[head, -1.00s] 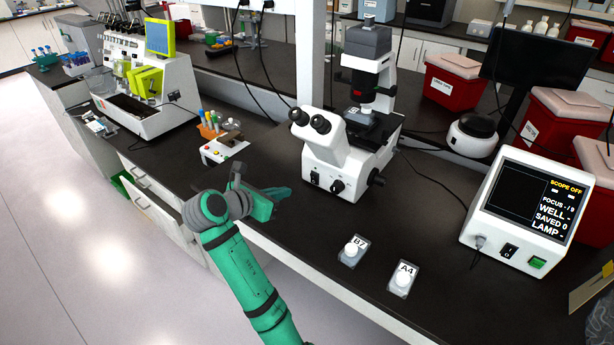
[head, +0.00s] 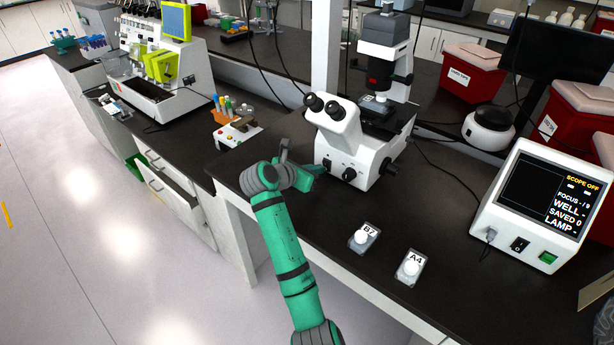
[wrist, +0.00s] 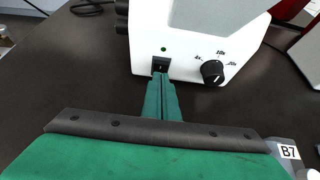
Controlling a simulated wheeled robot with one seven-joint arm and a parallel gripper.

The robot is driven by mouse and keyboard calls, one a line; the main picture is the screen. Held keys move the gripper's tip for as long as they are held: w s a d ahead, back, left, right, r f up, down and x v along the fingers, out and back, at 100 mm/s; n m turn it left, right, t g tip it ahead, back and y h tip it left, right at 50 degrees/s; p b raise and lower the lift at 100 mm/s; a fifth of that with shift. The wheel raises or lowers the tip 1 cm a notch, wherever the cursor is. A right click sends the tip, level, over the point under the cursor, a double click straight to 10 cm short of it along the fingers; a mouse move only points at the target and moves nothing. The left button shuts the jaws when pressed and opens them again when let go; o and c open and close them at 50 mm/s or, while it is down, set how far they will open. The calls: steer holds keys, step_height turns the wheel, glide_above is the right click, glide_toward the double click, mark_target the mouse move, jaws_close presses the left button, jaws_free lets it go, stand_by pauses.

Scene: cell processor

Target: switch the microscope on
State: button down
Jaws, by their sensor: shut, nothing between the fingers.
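The white microscope (head: 345,150) stands on the dark bench, with its front also in the wrist view (wrist: 200,55). A black rocker switch (wrist: 161,64) sits low on that front, with a small green dot above it and a black dial (wrist: 213,72) to its right. My gripper (wrist: 160,80) is shut and empty, its fingertips right at the lower part of the switch. I cannot tell whether they touch it. In the head view my gripper (head: 318,169) is at the microscope's front left, hiding the switch. The monitor box (head: 545,205) reads "SCOPE OFF".
Two small labelled holders, B7 (head: 363,238) and A4 (head: 410,268), lie on the bench in front of the microscope. An orange rack of tubes (head: 222,117) stands to the left. Red bins (head: 570,130) stand behind at the right.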

steer(key=shift+w+d+r, duration=0.2)
steer(key=shift+w+d, duration=0.1)
steer(key=shift+d, duration=0.2)
steer(key=shift+a, duration=0.25)
steer(key=shift+d+r, duration=0.1)
steer(key=shift+w+d+r, duration=0.2)
steer(key=shift+w, duration=0.25)
steer(key=shift+r, duration=0.15)
steer(key=shift+r, duration=0.65)
